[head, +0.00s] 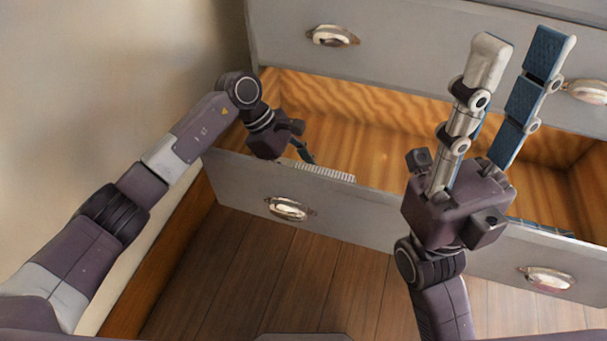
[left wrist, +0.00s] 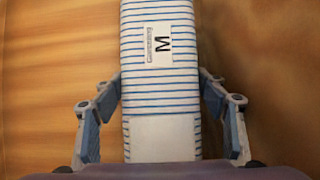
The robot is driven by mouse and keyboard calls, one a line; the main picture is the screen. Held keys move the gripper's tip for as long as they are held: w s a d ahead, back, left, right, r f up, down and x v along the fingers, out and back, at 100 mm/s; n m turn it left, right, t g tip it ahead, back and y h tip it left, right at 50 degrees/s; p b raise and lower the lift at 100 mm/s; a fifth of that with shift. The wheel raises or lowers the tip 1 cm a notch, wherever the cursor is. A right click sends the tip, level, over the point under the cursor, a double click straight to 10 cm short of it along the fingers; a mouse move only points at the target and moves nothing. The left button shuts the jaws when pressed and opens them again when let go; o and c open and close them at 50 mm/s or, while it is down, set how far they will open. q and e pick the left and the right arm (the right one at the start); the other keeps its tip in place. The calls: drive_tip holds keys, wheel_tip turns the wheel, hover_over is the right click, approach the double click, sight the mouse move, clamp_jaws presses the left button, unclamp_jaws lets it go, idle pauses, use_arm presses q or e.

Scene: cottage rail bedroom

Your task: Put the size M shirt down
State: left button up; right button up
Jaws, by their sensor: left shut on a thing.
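The size M shirt (left wrist: 160,95) is a folded white bundle with blue stripes and a label marked M. It lies between the fingers of my left gripper (left wrist: 160,112), which is shut on it. In the head view, my left gripper (head: 302,152) reaches down into the open drawer (head: 345,205), and a strip of the striped shirt (head: 325,173) shows just behind the drawer front. The rest of it is hidden there. Whether the shirt touches the drawer floor I cannot tell. My right gripper (head: 520,48) is open and empty, pointing up over the drawer's right part.
A dark patterned item (head: 540,228) shows partly behind the drawer front at the right. The closed grey drawer (head: 420,55) above sits behind the open one. A wall (head: 110,80) stands close on the left. The middle of the drawer floor looks clear.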

use_arm(q)
drive_tip(key=shift+f+b, duration=0.6)
drive_tip(key=shift+f, duration=0.3)
drive_tip(key=o, duration=1.5)
drive_tip(key=v, duration=1.2)
drive_tip(key=shift+r, duration=0.15)
